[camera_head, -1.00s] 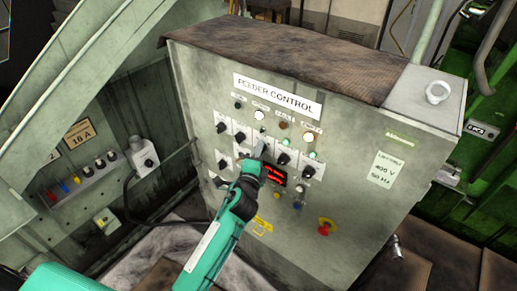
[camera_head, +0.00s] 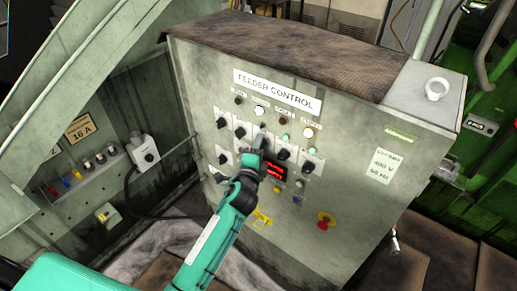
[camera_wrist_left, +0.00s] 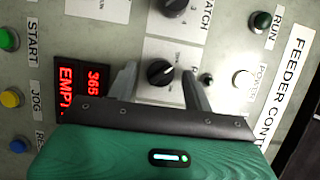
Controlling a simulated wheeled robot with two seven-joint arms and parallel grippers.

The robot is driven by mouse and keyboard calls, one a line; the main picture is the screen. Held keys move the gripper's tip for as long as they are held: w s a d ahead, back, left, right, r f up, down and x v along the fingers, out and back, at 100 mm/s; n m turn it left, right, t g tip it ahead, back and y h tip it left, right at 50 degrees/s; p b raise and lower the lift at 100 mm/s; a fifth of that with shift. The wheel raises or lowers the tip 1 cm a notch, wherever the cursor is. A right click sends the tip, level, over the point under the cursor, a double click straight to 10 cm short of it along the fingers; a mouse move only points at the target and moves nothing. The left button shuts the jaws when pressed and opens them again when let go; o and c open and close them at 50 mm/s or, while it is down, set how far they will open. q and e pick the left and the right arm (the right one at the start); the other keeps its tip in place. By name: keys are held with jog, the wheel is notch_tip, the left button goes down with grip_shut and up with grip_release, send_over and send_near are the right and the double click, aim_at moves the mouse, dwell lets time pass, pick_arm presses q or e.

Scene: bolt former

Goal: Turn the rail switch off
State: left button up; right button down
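The grey feeder control cabinet (camera_head: 350,190) carries rows of black rotary switches on white plates. My left gripper (camera_head: 262,142) is up against the panel front, over the switches in the middle. In the left wrist view, my left gripper (camera_wrist_left: 160,68) is open, with one finger on each side of a black rotary switch (camera_wrist_left: 161,73). A gap shows between each finger and this switch, and its pointer looks slanted. Its label is too small or hidden, so I cannot tell whether it is the rail switch. My right gripper is not in view.
A neighbouring switch (camera_head: 283,154) sits right of my gripper. A red display (camera_head: 277,172) is just below. A red emergency stop (camera_head: 326,222) is lower right. A black cable (camera_head: 128,195) runs at the left, beside a wall-mounted switch box (camera_head: 144,153).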

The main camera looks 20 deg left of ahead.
pick_arm(q)
jog(key=s+b, duration=0.4)
jog(key=s, duration=0.9)
jog(key=shift+s+d, duration=0.3)
jog(key=shift+s, duration=0.1)
